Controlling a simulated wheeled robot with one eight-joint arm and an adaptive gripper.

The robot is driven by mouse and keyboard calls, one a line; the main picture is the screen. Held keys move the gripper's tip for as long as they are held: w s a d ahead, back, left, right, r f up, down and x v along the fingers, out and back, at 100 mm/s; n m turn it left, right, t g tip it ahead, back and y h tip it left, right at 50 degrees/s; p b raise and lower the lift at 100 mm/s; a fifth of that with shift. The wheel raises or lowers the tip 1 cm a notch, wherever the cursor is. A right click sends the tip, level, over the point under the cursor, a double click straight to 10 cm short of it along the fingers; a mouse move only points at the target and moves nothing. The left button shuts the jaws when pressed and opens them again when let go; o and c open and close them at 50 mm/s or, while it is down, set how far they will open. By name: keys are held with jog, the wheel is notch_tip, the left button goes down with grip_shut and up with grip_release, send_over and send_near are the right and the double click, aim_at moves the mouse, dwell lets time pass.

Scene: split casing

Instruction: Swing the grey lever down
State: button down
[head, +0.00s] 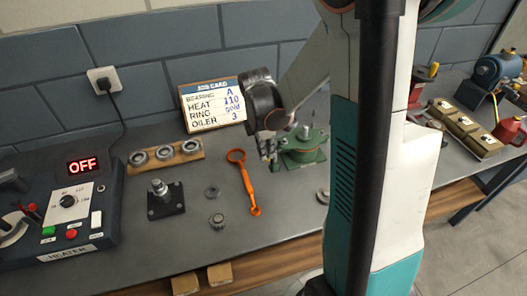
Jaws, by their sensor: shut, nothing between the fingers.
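A green metal casing (303,150) stands on the bench right of centre, partly hidden behind my arm. A short grey upright part (304,131) shows on top of it; I cannot tell whether this is the grey lever. My gripper (268,154) is shut and empty at the left side of the casing, pointing down. I cannot tell whether its fingertips touch the casing. At the far left, the heater (75,243) carries a dark grey handle (12,181) cut off by the picture edge.
An orange wrench (244,182), a black-based post (164,198) and small rings lie left of the casing. A wooden rack (165,153) holds three bearings. A job card (211,104) stands behind. My arm hides the bench's middle right.

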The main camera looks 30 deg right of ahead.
aim_at(280, 152)
jog(key=shift+s+d+r+t+y, duration=0.1)
jog(key=shift+s+d+t+y, duration=0.1)
jog(key=shift+d+y, duration=0.45)
jog(key=shift+s+d+r+t+y, duration=0.1)
jog(key=shift+s+d+y, duration=0.2)
jog(key=shift+d, duration=0.6)
jog(key=shift+s+d+t+y, duration=0.1)
jog(key=shift+s+d+y, duration=0.05)
jog(key=shift+d+y, duration=0.55)
jog(key=shift+s+d+f+b, duration=0.2)
jog(key=shift+d+b, duration=0.05)
jog(key=shift+d, duration=0.3)
jog(key=shift+s+d+f+b, duration=0.15)
jog(key=shift+d+f+b, duration=0.1)
jog(key=shift+d, duration=0.25)
jog(key=shift+w+r, duration=0.1)
